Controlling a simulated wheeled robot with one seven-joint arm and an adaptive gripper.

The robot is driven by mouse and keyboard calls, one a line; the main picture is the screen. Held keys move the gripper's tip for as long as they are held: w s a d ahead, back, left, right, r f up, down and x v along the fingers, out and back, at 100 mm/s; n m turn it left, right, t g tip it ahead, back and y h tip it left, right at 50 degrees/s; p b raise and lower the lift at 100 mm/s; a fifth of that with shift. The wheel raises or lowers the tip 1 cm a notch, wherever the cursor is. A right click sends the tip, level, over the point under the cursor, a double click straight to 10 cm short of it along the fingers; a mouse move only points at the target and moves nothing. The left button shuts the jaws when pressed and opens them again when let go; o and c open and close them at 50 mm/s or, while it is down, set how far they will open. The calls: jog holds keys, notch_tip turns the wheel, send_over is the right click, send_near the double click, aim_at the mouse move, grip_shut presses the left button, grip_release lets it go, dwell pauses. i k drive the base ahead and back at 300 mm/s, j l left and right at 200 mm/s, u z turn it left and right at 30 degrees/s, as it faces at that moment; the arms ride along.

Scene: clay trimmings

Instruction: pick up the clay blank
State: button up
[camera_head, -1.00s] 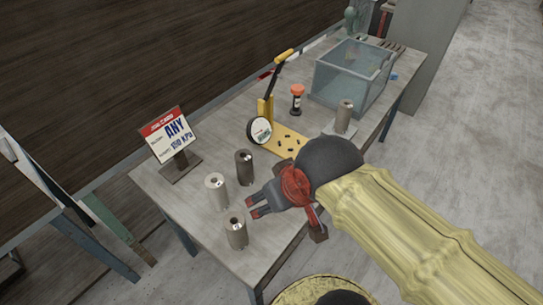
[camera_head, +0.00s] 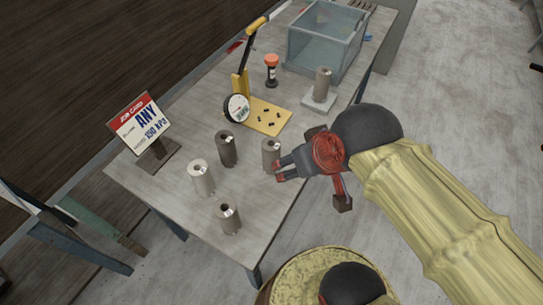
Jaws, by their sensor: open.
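Several upright clay cylinders, each with a hole in its top, stand on the grey table: a grey-beige one (camera_head: 271,152), a dark grey one (camera_head: 227,148), a pale one (camera_head: 201,178) and a brownish grey one (camera_head: 229,219) nearest the front. Another cylinder (camera_head: 323,84) stands on a pale square base farther back. I cannot tell which is meant by the clay blank. My gripper (camera_head: 278,170) is open, its fingers pointing left, with the tips right beside the lower right of the grey-beige cylinder. I cannot tell whether they touch it.
A job card sign (camera_head: 141,124) reading "ANY" stands at the left. A yellow-based lever device (camera_head: 270,117) with a round dial stands behind the cylinders. An orange-capped timer (camera_head: 271,70) and a clear bin (camera_head: 325,42) are farther back. The table's front left corner is clear.

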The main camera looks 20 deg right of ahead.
aim_at(270, 145)
jog(key=k+l+z, duration=0.1)
jog(key=l, duration=0.25)
jog(key=k+l, duration=0.15)
jog(key=l, duration=0.15)
jog(key=k+l+z, duration=0.15)
jog(key=l, duration=0.2)
jog(key=l+z, duration=0.1)
jog(key=l, duration=0.25)
jog(key=k, duration=0.05)
